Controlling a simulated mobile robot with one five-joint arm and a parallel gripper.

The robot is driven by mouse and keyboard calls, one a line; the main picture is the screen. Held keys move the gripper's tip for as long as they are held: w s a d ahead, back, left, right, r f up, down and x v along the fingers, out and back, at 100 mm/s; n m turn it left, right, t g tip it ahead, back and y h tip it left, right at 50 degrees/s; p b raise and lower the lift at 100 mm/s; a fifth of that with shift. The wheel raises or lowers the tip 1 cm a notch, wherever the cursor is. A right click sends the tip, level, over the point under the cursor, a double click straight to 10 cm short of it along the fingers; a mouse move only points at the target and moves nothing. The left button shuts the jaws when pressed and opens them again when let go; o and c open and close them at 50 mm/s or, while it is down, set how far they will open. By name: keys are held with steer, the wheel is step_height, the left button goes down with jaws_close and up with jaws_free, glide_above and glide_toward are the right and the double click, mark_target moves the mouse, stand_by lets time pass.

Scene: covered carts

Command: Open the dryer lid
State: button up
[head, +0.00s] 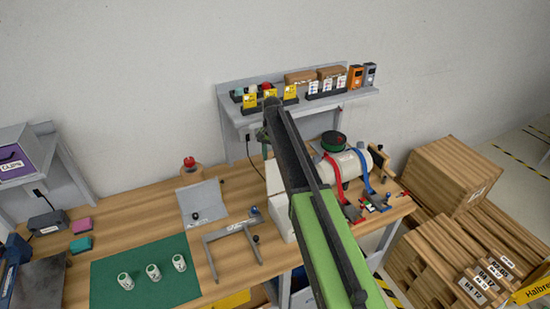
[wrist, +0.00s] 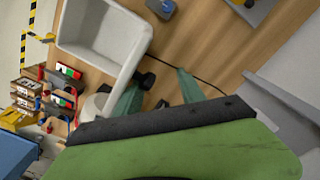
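A pale box-shaped body (head: 279,205) stands on the bench, largely hidden behind my green and black arm. In the wrist view a white, hollow, rimmed shape (wrist: 103,38) lies left of the fingers. It may be the dryer, but I cannot tell for certain, and I cannot make out its lid separately. A small black knob (wrist: 146,80) shows between the fingers, close to the left one. My gripper (wrist: 160,77) is open, with its two teal fingers apart and nothing seen held. In the head view the fingers are mostly hidden by the arm.
A white tank (head: 349,163) with red and blue straps stands right of the arm. A grey shelf (head: 240,116) with small boxes is behind. A grey bracket frame (head: 231,236) and a green mat (head: 108,272) with several white cans lie left. Stacked cartons (head: 450,180) stand right.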

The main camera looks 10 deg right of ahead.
steer(key=shift+o, duration=0.2)
steer(key=shift+d+f, duration=0.15)
stand_by(0.3)
step_height(320, 180, up, 8)
steer(key=p, duration=0.7)
steer(key=shift+f+p, duration=0.2)
steer(key=shift+p, duration=0.1)
steer(key=shift+w, duration=0.1)
steer(key=s+d+n, duration=0.3)
steer(key=s, duration=1.2)
steer(key=s+d+n, duration=0.2)
steer(key=s+d, duration=0.2)
steer(key=s, duration=1.1)
steer(key=f+b, duration=0.8)
steer(key=s+f+b, duration=0.1)
steer(key=f+b, duration=0.7)
steer(key=s+f+b, duration=0.1)
steer(key=f+b, duration=0.7)
steer(key=shift+a+f+b, duration=0.2)
steer(key=shift+f+b, duration=0.15)
steer(key=shift+s+r, duration=0.1)
steer(key=shift+r, duration=0.1)
